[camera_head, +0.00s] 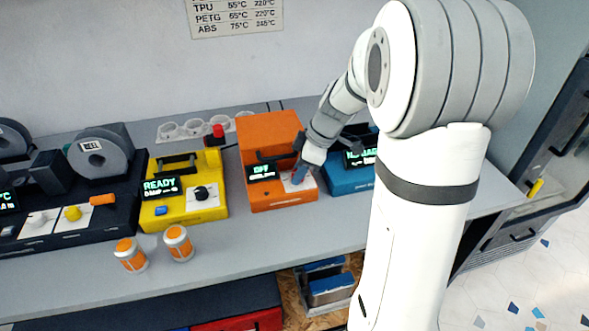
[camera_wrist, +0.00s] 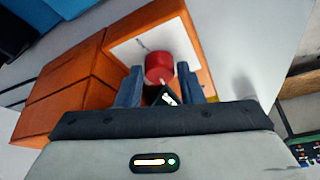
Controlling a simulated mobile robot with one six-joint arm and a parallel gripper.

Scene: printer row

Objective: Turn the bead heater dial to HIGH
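The orange box (camera_head: 275,150) stands on the grey bench, with a small screen (camera_head: 263,172) that reads OFF. The box's plate carries a red dial with a pale pointer line (camera_wrist: 159,68), which the gripper hides in the head view. No label naming this box as the bead heater is readable. My gripper (camera_head: 299,176) is at the front right of the box. In the wrist view its blue fingers (camera_wrist: 159,76) stand apart on either side of the dial, with a small gap to each side. The gripper is open and not closed on it.
A yellow box (camera_head: 205,205) with a black knob and READY screen stands left. A blue box (camera_head: 345,178) stands close on the right, partly behind my arm. Two orange-and-white jars (camera_head: 131,254) (camera_head: 178,243) stand near the bench's front edge.

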